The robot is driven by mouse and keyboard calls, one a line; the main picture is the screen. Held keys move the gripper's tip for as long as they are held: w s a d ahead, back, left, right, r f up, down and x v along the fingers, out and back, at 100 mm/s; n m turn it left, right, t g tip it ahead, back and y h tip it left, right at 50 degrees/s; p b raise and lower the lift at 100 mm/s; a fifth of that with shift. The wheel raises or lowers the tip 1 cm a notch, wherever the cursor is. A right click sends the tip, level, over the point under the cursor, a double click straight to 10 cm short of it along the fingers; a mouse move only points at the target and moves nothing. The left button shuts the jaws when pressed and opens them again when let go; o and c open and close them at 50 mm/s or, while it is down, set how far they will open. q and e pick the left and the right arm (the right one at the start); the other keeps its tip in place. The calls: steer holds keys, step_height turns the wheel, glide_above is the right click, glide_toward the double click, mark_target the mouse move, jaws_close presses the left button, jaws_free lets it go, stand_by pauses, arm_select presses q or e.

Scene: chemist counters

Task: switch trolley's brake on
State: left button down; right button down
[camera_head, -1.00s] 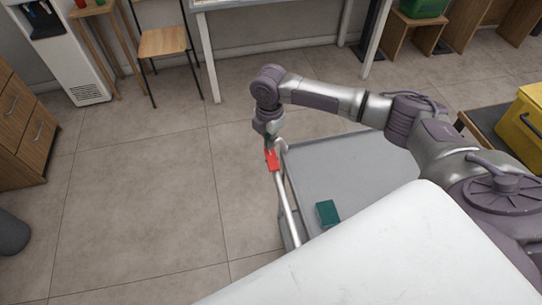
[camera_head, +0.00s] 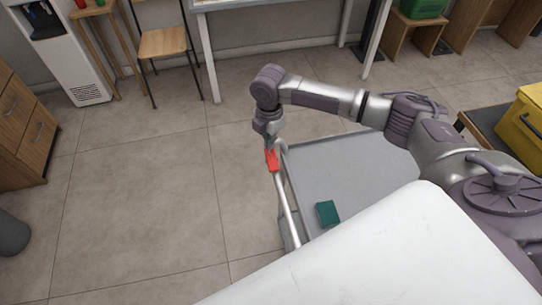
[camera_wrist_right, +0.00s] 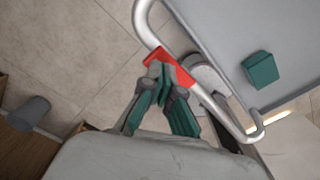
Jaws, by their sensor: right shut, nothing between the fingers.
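The grey trolley (camera_head: 350,160) stands below my right arm, with a metal push handle (camera_head: 287,208) along its left side. A red brake piece (camera_head: 272,161) sits on that handle near its far end. In the right wrist view the red brake piece (camera_wrist_right: 170,62) lies across the pale handle bar (camera_wrist_right: 212,103). My right gripper (camera_head: 270,146) points down at the red piece. In the wrist view its green-padded fingertips (camera_wrist_right: 158,75) are together, at or against the red piece, with nothing between them. Whether they touch it is hard to tell. My left gripper is not in view.
A dark green box (camera_head: 327,214) lies on the trolley top. A yellow case (camera_head: 525,125) is at the right, and a wooden chair (camera_head: 162,42) stands at the back. A dark bin (camera_head: 12,234) is at the left edge. The floor left of the trolley is clear.

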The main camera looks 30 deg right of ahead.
steer(key=shift+f+b, duration=0.5)
steer(key=shift+f, duration=0.85)
stand_by(0.5)
step_height(320, 180, up, 7)
steer(key=p, duration=0.7)
steer(key=shift+r+p, duration=0.15)
steer(key=shift+p, duration=0.25)
stand_by(0.3)
